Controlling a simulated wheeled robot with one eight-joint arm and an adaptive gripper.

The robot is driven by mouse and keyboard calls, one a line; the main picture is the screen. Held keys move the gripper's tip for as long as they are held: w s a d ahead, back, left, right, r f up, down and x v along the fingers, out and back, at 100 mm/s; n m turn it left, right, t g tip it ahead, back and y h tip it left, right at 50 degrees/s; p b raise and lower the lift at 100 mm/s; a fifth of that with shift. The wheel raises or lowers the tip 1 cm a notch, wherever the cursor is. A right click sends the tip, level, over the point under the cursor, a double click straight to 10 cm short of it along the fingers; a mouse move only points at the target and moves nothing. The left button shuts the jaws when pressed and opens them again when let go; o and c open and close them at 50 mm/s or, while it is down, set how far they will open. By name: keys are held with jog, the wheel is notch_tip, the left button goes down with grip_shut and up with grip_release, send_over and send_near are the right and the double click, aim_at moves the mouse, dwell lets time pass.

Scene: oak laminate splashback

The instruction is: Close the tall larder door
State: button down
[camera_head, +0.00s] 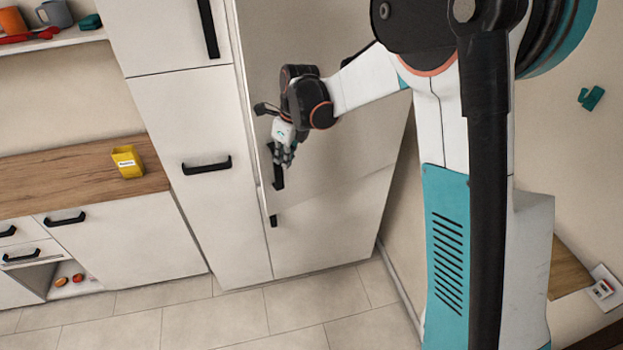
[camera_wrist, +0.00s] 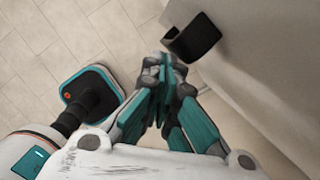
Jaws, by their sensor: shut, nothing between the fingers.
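A tall white unit stands in the middle of the head view, with a large upper door (camera_head: 335,120) above a smaller lower door (camera_head: 325,232). My gripper (camera_head: 284,160) is shut and empty, in front of the door by the handle. In the wrist view its fingertips (camera_wrist: 165,65) are just beside the handle; contact is unclear.
A narrower white cabinet (camera_head: 190,110) with black handles adjoins on the left. A wooden worktop (camera_head: 60,185) carries a yellow box (camera_head: 127,161). An open niche (camera_head: 70,280) is low at left. Tiled floor (camera_head: 240,318) in front is clear. A wall (camera_head: 412,200) is close on the right.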

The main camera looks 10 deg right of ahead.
jog(key=w+a, duration=0.4)
jog(key=w, duration=1.1)
jog(key=shift+w+r+b, duration=0.15)
jog(key=shift+w+b, duration=0.05)
jog(key=shift+b, duration=0.1)
